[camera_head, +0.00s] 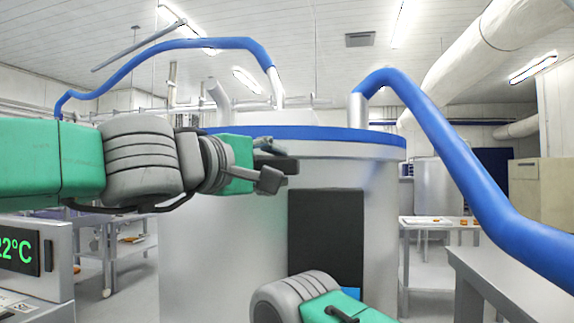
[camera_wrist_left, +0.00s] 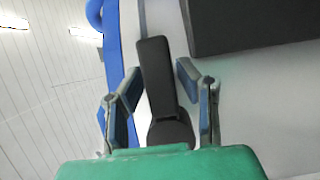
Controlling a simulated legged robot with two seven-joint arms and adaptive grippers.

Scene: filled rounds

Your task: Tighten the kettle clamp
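The kettle (camera_head: 225,240) is a large grey drum with a blue rim (camera_head: 330,135), upright in the middle of the head view. A dark clamp lever (camera_wrist_left: 157,75) with a rounded base shows in the left wrist view, against the kettle side. My left gripper (camera_head: 268,164) is at the kettle's upper front, just under the rim. In the left wrist view my left gripper (camera_wrist_left: 158,80) is open, one finger on each side of the lever, with small gaps visible. In the head view the gripper partly hides the lever. My right arm shows at the bottom, but its gripper does not.
A dark panel (camera_head: 325,230) is on the kettle front. Blue pipes (camera_head: 440,140) rise from the kettle top on both sides. A temperature display (camera_head: 20,250) stands at lower left, a grey bench (camera_head: 510,285) at lower right. Small tables (camera_head: 440,224) stand behind.

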